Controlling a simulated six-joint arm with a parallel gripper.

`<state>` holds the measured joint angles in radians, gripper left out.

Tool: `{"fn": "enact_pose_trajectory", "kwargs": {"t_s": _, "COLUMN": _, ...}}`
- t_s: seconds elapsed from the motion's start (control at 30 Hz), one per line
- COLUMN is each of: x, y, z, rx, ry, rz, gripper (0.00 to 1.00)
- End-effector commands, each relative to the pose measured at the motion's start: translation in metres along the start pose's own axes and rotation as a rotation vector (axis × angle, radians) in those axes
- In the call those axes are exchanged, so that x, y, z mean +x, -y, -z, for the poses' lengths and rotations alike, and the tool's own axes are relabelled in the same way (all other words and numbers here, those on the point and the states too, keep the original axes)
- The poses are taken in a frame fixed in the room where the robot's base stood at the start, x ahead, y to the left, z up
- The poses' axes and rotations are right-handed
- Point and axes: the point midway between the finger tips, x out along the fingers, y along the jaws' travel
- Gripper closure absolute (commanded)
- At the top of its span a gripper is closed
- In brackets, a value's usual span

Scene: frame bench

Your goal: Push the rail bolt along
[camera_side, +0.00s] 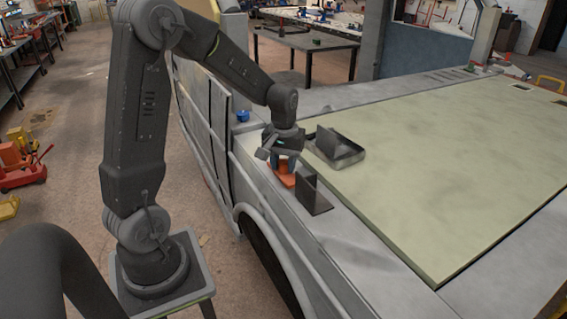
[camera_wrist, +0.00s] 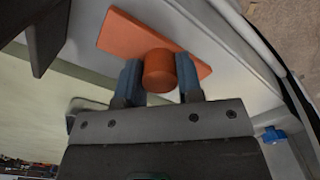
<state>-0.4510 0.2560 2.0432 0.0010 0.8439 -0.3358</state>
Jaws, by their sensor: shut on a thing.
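An orange round peg, which I take for the rail bolt (camera_wrist: 159,72), stands on a flat orange plate (camera_wrist: 122,36) in the wrist view. My gripper (camera_wrist: 160,84) has its two blue-grey fingers on either side of the peg and is shut on it. In the side view my gripper (camera_side: 283,160) points down over the grey ledge. The orange plate shows below it (camera_side: 284,179), partly hidden by a dark upright bracket. The peg itself is mostly hidden behind the fingers in the side view.
The dark upright bracket (camera_side: 313,194) stands just right of the orange plate. A metal tray (camera_side: 349,158) with a dark upright piece lies behind it beside the large pale panel (camera_side: 440,150). A small blue knob (camera_side: 242,116) sits on the ledge at left. The ledge towards the front is clear.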

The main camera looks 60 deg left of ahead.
Motion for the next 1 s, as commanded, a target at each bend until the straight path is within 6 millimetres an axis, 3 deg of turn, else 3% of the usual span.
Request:
{"fn": "enact_pose_trajectory", "kwargs": {"t_s": 0.5, "x": 0.000, "y": -0.016, "z": -0.016, "rx": 0.001, "ry": 0.004, "rz": -0.003, "gripper": 1.00}}
{"fn": "enact_pose_trajectory", "kwargs": {"t_s": 0.53, "x": 0.000, "y": -0.016, "z": -0.016, "rx": 0.001, "ry": 0.004, "rz": -0.004, "gripper": 0.64}}
{"fn": "enact_pose_trajectory", "kwargs": {"t_s": 0.77, "x": 0.000, "y": -0.015, "z": -0.015, "rx": 0.001, "ry": 0.002, "rz": -0.003, "gripper": 0.42}}
{"fn": "enact_pose_trajectory", "kwargs": {"t_s": 1.0, "x": 0.000, "y": -0.014, "z": -0.015, "rx": 0.001, "ry": 0.000, "rz": -0.002, "gripper": 0.41}}
